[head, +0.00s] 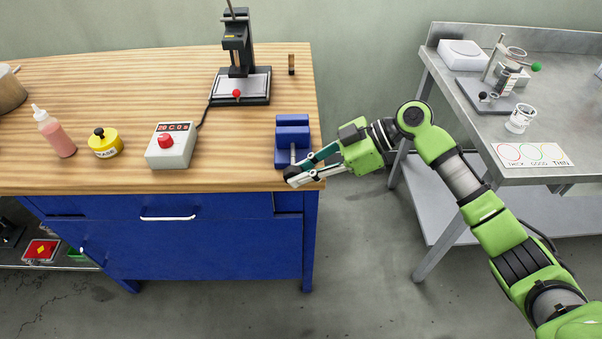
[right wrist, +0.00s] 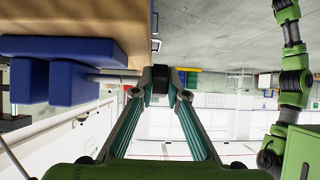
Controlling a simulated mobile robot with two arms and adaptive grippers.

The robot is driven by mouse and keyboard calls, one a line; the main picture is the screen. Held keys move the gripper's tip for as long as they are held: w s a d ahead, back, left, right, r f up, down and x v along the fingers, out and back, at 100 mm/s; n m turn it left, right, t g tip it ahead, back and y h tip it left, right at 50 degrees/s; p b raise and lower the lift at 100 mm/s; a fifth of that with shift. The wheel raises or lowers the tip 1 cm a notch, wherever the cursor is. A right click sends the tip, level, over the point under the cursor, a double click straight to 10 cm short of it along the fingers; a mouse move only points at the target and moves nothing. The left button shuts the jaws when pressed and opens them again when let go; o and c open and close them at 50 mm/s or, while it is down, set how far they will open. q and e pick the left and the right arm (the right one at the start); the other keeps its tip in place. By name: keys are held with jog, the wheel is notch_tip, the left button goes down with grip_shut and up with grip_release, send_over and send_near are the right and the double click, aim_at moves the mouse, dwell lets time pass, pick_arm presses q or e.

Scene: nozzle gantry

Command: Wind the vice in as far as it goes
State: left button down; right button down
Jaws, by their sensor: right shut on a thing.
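The blue vice (head: 293,133) sits at the right front corner of the wooden workbench (head: 110,85). Its two jaw blocks stand close together with a narrow gap between them. A pale screw rod (head: 293,153) comes out of its front toward the bench's edge. In the right wrist view the vice (right wrist: 75,80) is at the left and the rod (right wrist: 112,77) runs to my fingertips. My right gripper (head: 298,176) is shut on the dark handle (right wrist: 160,79) at the rod's end; the fingers hide part of it. My left gripper is not in view.
A press (head: 238,50), a control box with a red knob (head: 170,147), a yellow tub (head: 105,145) and a pink bottle (head: 57,135) stand farther left on the bench. A grey metal table (head: 470,115) with lab items stands at the right, across a floor gap.

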jog(key=c, duration=2)
grip_release()
jog(key=v, duration=1.2)
